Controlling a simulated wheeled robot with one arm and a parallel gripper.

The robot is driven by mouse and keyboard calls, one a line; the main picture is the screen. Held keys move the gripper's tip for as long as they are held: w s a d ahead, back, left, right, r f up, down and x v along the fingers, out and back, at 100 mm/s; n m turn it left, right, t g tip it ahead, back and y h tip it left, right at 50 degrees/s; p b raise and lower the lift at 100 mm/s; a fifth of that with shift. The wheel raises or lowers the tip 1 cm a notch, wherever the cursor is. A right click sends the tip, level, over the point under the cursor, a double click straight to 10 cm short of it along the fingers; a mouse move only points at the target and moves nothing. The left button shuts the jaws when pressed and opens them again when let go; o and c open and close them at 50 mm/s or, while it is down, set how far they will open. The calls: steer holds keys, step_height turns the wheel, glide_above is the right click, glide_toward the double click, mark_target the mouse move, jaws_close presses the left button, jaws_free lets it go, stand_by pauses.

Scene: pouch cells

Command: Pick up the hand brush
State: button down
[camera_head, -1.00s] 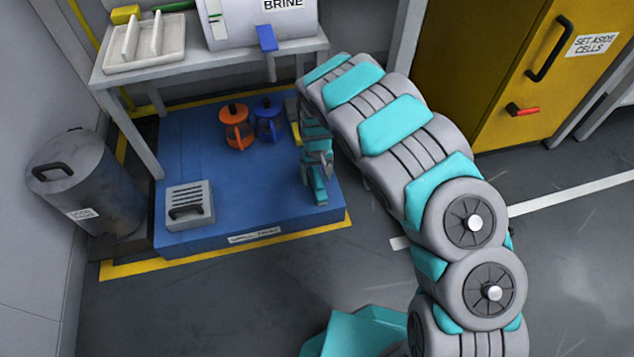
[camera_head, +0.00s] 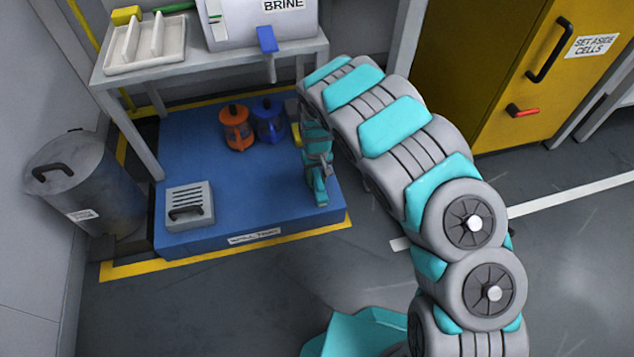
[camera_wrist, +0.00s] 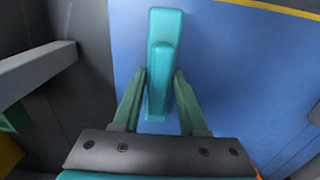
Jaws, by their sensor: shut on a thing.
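The teal hand brush (camera_wrist: 165,25) stands out between my gripper's fingers in the wrist view, with the blue surface behind it. It also shows at the end of my arm in the head view (camera_head: 318,188), over the right part of the blue spill tray (camera_head: 240,215). My gripper (camera_wrist: 161,80) is shut on the brush, one finger on each side; it also shows in the head view (camera_head: 320,168). I cannot tell whether the brush touches the tray.
An orange jug (camera_head: 237,130) and a blue jug (camera_head: 269,122) stand on the tray behind my gripper. A grey slotted box (camera_head: 189,203) sits at its front left. A bench (camera_head: 195,68) stands over the tray's back; a lidded bin (camera_head: 90,185) is at left.

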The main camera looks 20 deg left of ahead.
mark_target(317, 179)
steer(key=shift+r, duration=0.15)
steer(key=shift+r, duration=0.55)
steer(key=shift+s+r+p, duration=0.2)
steer(key=shift+r, duration=0.4)
steer(key=shift+s+r+p, duration=0.15)
steer(key=shift+s+r, duration=0.05)
steer(key=shift+r, duration=0.4)
steer(key=s+d+r, duration=0.1)
steer(key=s+d, duration=0.2)
steer(key=s, duration=1.1)
steer(key=shift+s+d+p, duration=0.35)
steer(key=shift+p, duration=0.1)
steer(key=shift+r, duration=0.1)
steer(key=c, duration=1.1)
jaws_free()
jaws_close()
